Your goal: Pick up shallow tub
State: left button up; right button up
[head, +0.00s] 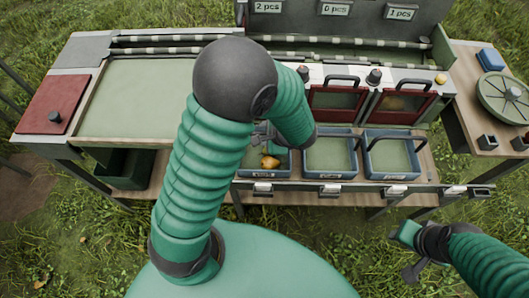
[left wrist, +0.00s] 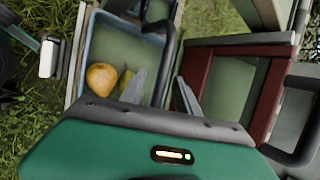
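Three blue-grey shallow tubs stand in a row on the front shelf: left (head: 251,171), middle (head: 331,174) and right (head: 392,172). The left tub holds an orange-yellow pear (head: 270,162). The left wrist view shows that pear (left wrist: 101,77) and a yellow-green one (left wrist: 125,80) partly behind a finger. My left gripper (head: 262,134) is at the back of the left tub, partly hidden by my arm. In the left wrist view its fingers (left wrist: 160,75) are apart, one inside the tub, with the tub's dark handle (left wrist: 168,62) between them. My right gripper (head: 408,252) is empty, low at the right, its fingers apart.
Red-framed doors (head: 338,103) with black handles stand just behind the tubs. A green sorting tray (head: 135,98) and a dark red panel (head: 54,104) lie left. A side table with a round green dial (head: 505,97) stands right. Signs read 2, 0 and 1 pcs.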

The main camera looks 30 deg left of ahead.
pick_arm(q)
jog(key=shift+w+f, duration=0.1)
jog(key=shift+f, duration=0.05)
jog(key=c, duration=0.4)
grip_shut()
dwell(0.9)
